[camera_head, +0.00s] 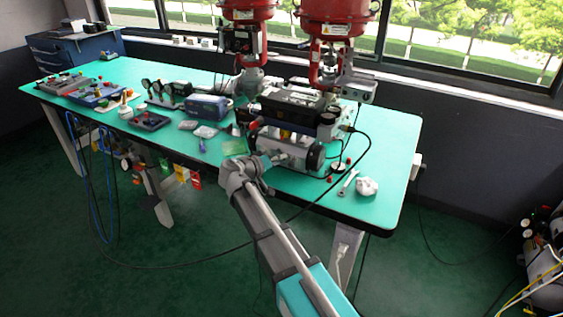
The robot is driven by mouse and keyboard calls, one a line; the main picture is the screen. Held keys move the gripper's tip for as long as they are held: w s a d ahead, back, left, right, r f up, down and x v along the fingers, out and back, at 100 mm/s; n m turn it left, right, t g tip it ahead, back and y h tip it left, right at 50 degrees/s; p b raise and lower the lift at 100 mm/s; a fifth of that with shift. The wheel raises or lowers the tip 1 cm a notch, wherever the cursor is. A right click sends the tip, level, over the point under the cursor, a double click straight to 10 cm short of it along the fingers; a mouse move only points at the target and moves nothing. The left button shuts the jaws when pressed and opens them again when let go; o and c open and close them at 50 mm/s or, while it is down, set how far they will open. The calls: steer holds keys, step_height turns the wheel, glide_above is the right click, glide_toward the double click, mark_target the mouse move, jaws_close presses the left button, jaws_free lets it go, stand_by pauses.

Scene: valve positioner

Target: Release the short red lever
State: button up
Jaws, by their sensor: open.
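The valve positioner assembly (290,108) stands on the green table, with a silver cylindrical unit (308,154) at its front. I cannot make out the short red lever for certain. Small red spots show beside the silver unit at its right, too small to identify. My gripper (275,158) is at the front left of the silver unit, at the end of my arm reaching up from below. Its jaws are open, and their tips are small and partly lost against the unit. I cannot tell whether they touch it.
The green table (395,165) carries gauges (165,90), a blue box (207,107) and control panels at the left. Two red actuators (338,18) rise above the assembly. A wrench (348,182) and a white crumpled thing (367,187) lie at the right. Black cables hang over the front edge.

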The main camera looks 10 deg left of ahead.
steer(key=shift+w+d+f, duration=0.2)
steer(key=shift+w+d, duration=0.2)
steer(key=shift+w, duration=0.15)
jaws_close()
